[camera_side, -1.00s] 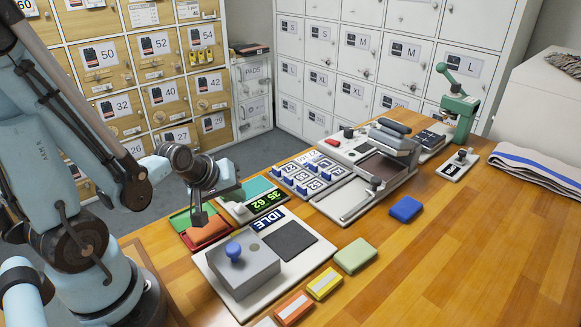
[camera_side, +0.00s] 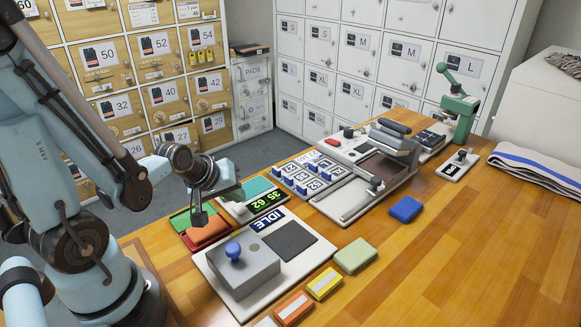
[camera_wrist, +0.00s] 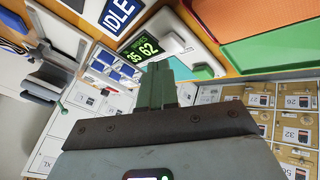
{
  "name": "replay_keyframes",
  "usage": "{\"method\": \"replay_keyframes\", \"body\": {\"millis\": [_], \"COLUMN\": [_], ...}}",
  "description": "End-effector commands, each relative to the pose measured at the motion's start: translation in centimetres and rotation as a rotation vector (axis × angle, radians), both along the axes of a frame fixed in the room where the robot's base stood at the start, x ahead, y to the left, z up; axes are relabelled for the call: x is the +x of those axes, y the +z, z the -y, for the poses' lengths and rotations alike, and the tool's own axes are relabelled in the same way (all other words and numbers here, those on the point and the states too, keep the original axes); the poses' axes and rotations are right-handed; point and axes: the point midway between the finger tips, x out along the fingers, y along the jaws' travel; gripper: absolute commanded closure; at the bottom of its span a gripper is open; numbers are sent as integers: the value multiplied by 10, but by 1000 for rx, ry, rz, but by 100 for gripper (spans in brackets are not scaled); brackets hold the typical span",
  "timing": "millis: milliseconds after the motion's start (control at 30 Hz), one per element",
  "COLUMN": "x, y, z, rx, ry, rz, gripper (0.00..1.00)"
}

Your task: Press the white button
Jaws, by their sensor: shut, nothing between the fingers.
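My gripper (camera_side: 199,217) is shut and empty, pointing down above the red and green trays at the near left of the bench. In the wrist view its two greenish fingers (camera_wrist: 157,88) lie close together. Beside it is a white unit with a green-digit display reading 35 62 (camera_side: 266,201), which also shows in the wrist view (camera_wrist: 140,48). A pale raised part (camera_wrist: 169,20) sits on that unit next to the display. I cannot tell for sure whether it is the white button. No touch between gripper and unit is visible.
A grey box with a blue knob (camera_side: 233,251) and an IDLE sign (camera_side: 268,219) stand close in front. A block of blue-white number tiles (camera_side: 301,177) and a press (camera_side: 388,160) lie beyond. Coloured blocks lie in front.

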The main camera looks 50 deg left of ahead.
Motion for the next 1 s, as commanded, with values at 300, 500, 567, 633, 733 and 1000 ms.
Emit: {"method": "replay_keyframes", "body": {"millis": [300,500,567,633,733,1000], "x": [0,0,0,0,0,0], "y": [0,-2,-4,-6,-8,-8], "z": [0,0,0,0,0,0], "rx": [0,0,0,0,0,0], "ry": [0,0,0,0,0,0], "rz": [0,0,0,0,0,-1], "gripper": [100,100,100,100,100,100]}}
